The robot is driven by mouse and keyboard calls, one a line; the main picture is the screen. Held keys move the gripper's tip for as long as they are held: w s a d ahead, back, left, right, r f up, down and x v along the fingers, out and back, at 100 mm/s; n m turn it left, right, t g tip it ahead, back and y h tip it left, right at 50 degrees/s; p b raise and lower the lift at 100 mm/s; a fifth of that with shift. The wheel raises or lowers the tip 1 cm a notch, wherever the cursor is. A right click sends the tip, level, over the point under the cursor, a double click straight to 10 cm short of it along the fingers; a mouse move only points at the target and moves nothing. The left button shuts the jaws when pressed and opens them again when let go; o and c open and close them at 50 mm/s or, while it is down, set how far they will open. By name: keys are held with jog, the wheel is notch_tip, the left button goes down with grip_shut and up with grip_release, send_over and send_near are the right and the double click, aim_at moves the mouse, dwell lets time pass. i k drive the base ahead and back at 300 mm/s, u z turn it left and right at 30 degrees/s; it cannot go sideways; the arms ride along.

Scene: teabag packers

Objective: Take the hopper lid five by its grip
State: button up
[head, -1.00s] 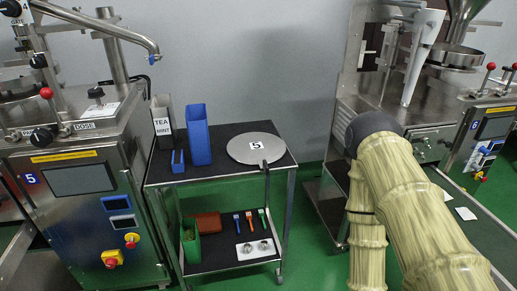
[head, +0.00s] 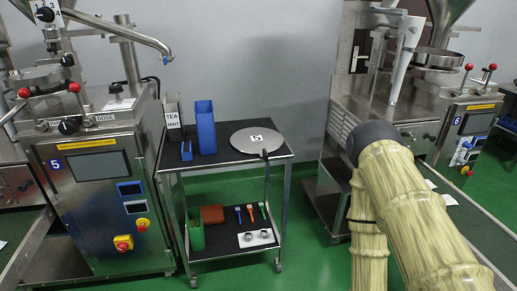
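The hopper lid five (head: 240,141) is a round grey metal disc with a white label "5". It lies flat on the dark top shelf of a small trolley (head: 218,160), towards its right side. A dark bar, which looks like its grip (head: 265,154), sticks out at the lid's front right edge towards me. My arm, in a pale bamboo-like sleeve, fills the lower right of the head view, apart from the lid and trolley. My gripper cannot be made out in this view.
A blue container (head: 204,128), a "TEA MINT" container (head: 173,118) and a small blue holder (head: 187,151) stand left of the lid. The lower shelf holds a green container (head: 196,234) and small tools. Machine 5 (head: 95,180) stands left, machine 6 (head: 425,110) right.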

aim_at(261, 141)
jog(key=u, duration=1.7)
jog(key=i, duration=1.3)
jog(key=z, duration=0.55)
